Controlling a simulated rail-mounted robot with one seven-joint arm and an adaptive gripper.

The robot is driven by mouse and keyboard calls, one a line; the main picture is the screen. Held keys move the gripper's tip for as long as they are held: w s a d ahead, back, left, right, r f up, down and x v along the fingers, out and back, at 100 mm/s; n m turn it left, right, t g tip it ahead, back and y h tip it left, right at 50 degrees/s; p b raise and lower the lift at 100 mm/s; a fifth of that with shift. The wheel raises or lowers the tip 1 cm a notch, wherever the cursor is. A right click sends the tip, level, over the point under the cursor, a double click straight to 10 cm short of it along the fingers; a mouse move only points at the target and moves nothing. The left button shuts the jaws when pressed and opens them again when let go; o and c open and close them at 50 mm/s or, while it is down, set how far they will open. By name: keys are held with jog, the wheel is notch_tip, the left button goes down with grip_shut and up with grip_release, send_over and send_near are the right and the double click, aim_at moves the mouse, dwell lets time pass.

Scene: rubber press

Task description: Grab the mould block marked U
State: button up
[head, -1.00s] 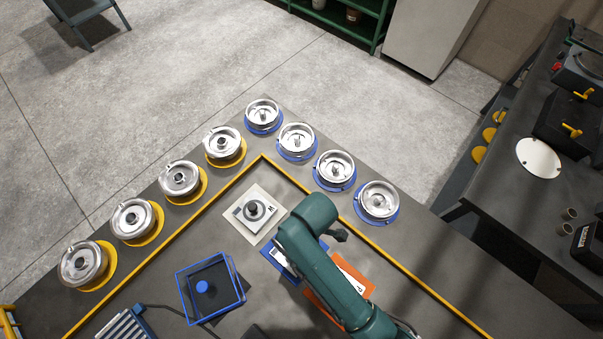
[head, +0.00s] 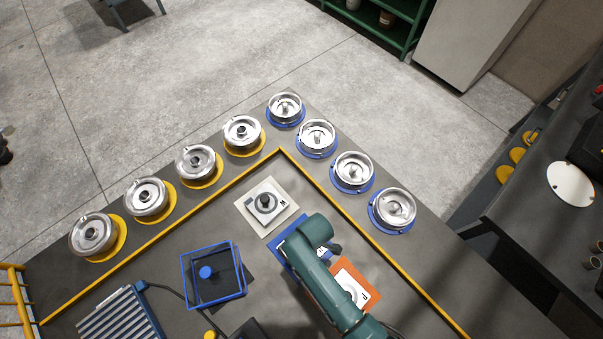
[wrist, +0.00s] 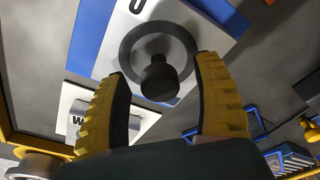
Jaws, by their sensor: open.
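The mould block marked U (wrist: 155,38) is a pale plate with a dark round disc and a black knob (wrist: 158,80). It lies on a blue mat (wrist: 90,35). My gripper (wrist: 165,67) is open, with its yellow, dark-lined fingers apart on either side of the knob in the wrist view. Whether they touch it, or are level with it, I cannot tell. The U mark is partly cut off at the top edge. In the head view my arm covers much of this block, beside the blue mat's visible edge (head: 281,245), and my fingers are hidden.
A block marked W (head: 265,203) lies on a pale mat up-left of the blue mat. A block marked P lies on an orange mat (head: 368,277) to the right. A blue-framed box (head: 212,275) stands left. Several metal moulds line the table's edges beyond a yellow rail (head: 180,218).

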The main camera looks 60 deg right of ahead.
grip_shut()
jog(key=shift+w+r, duration=0.1)
jog(key=shift+r, duration=0.1)
